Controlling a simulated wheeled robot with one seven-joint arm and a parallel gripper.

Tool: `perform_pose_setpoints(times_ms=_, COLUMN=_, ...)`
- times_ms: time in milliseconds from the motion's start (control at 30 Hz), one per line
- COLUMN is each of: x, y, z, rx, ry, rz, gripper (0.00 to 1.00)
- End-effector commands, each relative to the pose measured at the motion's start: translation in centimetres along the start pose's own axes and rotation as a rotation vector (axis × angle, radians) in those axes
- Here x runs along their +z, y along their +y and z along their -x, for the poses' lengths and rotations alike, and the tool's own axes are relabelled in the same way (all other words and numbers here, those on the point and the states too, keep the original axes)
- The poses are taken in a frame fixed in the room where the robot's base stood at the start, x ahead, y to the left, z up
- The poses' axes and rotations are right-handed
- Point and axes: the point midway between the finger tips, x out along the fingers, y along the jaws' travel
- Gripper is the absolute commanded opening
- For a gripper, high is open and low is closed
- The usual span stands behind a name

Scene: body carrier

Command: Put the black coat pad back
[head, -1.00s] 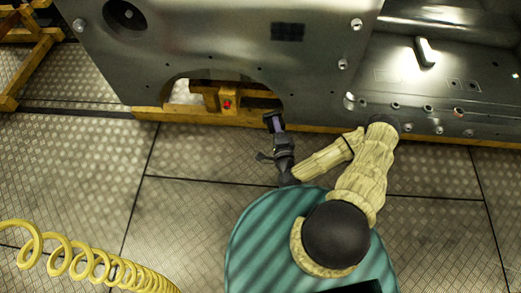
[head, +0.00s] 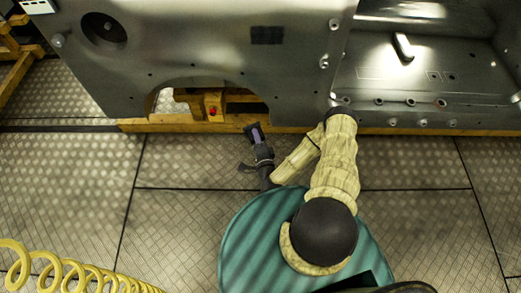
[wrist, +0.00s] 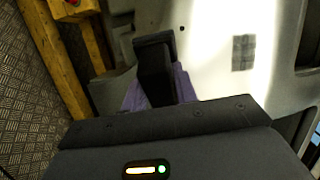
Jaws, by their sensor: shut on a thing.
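My gripper (head: 254,131) is a little in front of the car body's wheel arch, over the floor plates. It is shut on a purple thing (wrist: 184,84), partly hidden behind a black finger in the wrist view. In the head view only a small purple part (head: 257,137) shows between dark parts. I cannot tell whether this is the black coat pad. A dark rectangular patch (head: 267,35) is on the grey body panel (head: 200,50); it also shows in the wrist view (wrist: 243,52) as a grid of dark squares.
A dark handle-like piece (head: 404,47) stands on the body floor at the right. A yellow coiled hose (head: 45,268) is at lower left.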

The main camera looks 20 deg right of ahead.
Motion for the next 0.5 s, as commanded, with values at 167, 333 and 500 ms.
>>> perform_pose_setpoints(times_ms=167, x=-2.1, y=5.0, z=-0.5, rx=0.055, ry=0.137, rz=0.005, gripper=0.11)
perform_pose_setpoints(times_ms=333, x=-3.8, y=6.3, z=-0.6, rx=0.091, ry=0.254, rz=-0.003, gripper=0.11)
perform_pose_setpoints(times_ms=500, x=-5.6, y=6.8, z=-0.6, rx=0.125, ry=0.387, rz=-0.018, gripper=0.11)
